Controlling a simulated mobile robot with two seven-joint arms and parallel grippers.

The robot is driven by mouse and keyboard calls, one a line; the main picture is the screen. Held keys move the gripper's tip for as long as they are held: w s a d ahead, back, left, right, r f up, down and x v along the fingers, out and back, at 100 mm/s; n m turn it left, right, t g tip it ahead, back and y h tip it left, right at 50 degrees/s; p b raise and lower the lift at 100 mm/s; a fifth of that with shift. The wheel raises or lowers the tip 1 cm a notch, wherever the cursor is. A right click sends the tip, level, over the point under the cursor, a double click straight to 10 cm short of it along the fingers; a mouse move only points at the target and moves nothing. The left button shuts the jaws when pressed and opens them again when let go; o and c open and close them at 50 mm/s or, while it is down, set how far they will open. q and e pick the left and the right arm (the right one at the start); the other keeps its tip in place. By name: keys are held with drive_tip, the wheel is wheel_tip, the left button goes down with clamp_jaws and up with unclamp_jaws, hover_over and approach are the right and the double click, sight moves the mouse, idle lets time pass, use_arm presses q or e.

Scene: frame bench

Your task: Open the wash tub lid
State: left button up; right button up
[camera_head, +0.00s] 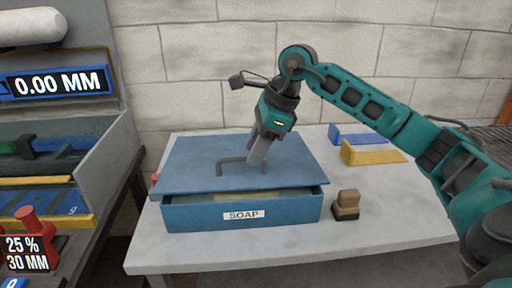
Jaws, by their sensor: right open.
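The wash tub (185,215) is a blue box with a label reading SOAP, on the pale table. Its flat blue lid (195,160) lies over it, and a gap shows under the lid's front edge, with something yellowish inside. A grey bar handle (228,162) stands on the lid. My right gripper (257,157) points down at the right end of the handle, open; whether it touches the handle cannot be told. My left gripper is not in view.
A brown block-like brush (347,203) stands right of the tub. A yellow angled piece (375,157) and a blue one (358,139) lie behind it. A cabinet with bins (105,160) stands at left; a brick wall is behind. The table's front right is clear.

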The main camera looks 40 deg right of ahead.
drive_tip(key=shift+f, duration=0.1)
clamp_jaws()
idle(0.3)
idle(0.4)
